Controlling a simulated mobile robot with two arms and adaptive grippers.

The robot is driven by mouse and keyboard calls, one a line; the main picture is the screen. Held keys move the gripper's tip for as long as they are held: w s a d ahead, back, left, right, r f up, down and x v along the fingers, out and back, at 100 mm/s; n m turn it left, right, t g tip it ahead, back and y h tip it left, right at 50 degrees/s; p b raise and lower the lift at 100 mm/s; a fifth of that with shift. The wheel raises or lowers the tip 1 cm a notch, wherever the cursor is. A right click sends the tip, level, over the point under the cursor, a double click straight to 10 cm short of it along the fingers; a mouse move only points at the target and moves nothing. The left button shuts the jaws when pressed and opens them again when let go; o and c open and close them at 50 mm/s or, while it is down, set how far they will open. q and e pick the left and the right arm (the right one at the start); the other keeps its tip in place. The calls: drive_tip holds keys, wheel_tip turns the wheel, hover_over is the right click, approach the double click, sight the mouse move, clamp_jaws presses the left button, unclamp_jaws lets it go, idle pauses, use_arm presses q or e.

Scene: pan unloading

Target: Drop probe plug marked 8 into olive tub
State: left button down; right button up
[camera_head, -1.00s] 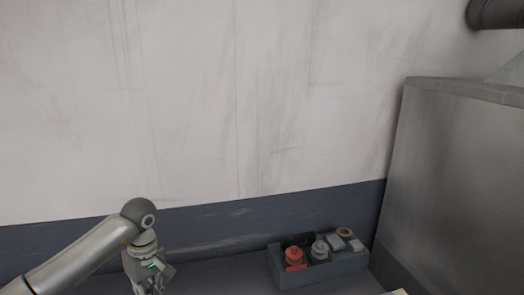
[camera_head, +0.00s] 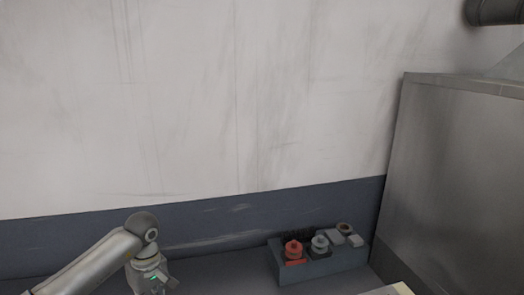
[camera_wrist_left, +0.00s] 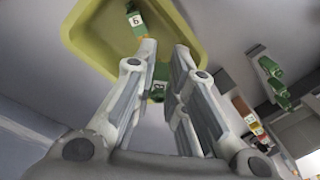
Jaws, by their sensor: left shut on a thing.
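In the left wrist view, my left gripper (camera_wrist_left: 165,50) is shut on a green plug (camera_wrist_left: 158,90), which shows between the fingers. Its marking is too small to read surely. The olive tub (camera_wrist_left: 92,38) is at the top of that view, with the fingertips overlapping its near rim. Another green plug (camera_wrist_left: 136,22) with a white label, a 6 or a 9, shows within the tub's outline. In the head view my left gripper (camera_head: 158,287) is at the bottom edge, partly cut off. The tub is not visible there. My right gripper is not in view.
Several green plugs (camera_wrist_left: 272,70) with labels stand at the right of the wrist view, near an orange-red part (camera_wrist_left: 243,106). In the head view, a grey box (camera_head: 322,266) holds red and grey parts. A metal cabinet (camera_head: 450,170) stands at the right.

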use_arm(q)
drive_tip(key=c, duration=1.7)
unclamp_jaws()
drive_tip(key=o, duration=0.3)
drive_tip(key=shift+r, duration=0.25)
drive_tip(key=r, duration=1.1)
drive_tip(key=shift+w+d+r, duration=0.2)
drive_tip(key=shift+w+d, duration=0.15)
drive_tip(key=shift+w, duration=0.05)
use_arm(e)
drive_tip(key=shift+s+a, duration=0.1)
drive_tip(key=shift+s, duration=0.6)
